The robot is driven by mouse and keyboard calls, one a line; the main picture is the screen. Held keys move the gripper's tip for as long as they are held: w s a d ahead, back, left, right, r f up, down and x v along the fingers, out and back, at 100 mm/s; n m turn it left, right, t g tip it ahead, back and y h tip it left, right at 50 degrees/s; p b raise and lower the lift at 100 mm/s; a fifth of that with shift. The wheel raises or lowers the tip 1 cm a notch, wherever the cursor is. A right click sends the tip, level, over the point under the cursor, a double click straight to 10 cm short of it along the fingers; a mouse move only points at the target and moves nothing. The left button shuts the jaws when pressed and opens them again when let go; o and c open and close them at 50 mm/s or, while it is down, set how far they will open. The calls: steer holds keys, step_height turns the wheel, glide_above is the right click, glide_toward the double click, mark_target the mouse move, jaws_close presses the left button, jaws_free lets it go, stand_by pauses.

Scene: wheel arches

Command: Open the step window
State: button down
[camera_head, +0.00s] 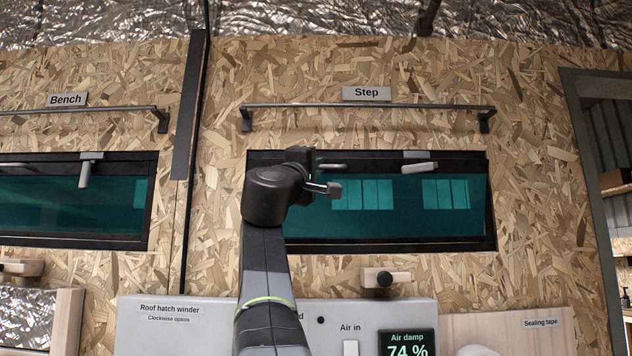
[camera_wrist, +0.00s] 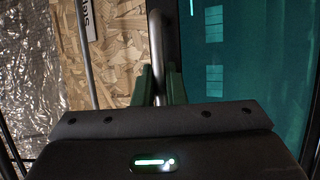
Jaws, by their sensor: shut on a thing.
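The step window (camera_head: 400,215) is a wide dark-framed pane of teal glass under the "Step" label (camera_head: 366,93). I cannot tell whether its sash stands off the frame. A grey latch lever (camera_head: 420,167) at its top edge lies nearly level. My gripper (camera_head: 312,162) is at the window's top edge, left of that lever, partly hidden by my wrist. A metal bar (camera_head: 333,166) shows just right of it. In the wrist view, my gripper's dark green fingers (camera_wrist: 159,84) are shut on the metal bar (camera_wrist: 156,45), whose curved end shows beyond the fingers.
A rail (camera_head: 370,106) runs above the window. The bench window (camera_head: 70,205) is at left, its latch lever (camera_head: 84,175) hanging down. A black knob (camera_head: 384,279) on a wooden block sits below the step window. A panel (camera_head: 180,325) with labels and an air-damp display stands lower down.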

steer(key=shift+s+f+b, duration=0.8)
steer(key=shift+s+b, duration=0.2)
steer(key=shift+s, duration=0.05)
steer(key=c, duration=1.5)
jaws_free()
steer(key=b+v, duration=0.5)
steer(key=v, duration=0.8)
steer(key=shift+s+f+b, duration=0.25)
steer(key=shift+f+b, duration=0.05)
steer(key=shift+r, duration=0.1)
steer(key=p+x, duration=0.6)
steer(key=x, duration=0.8)
steer(key=shift+a+r, duration=0.1)
steer(key=shift+a, duration=0.1)
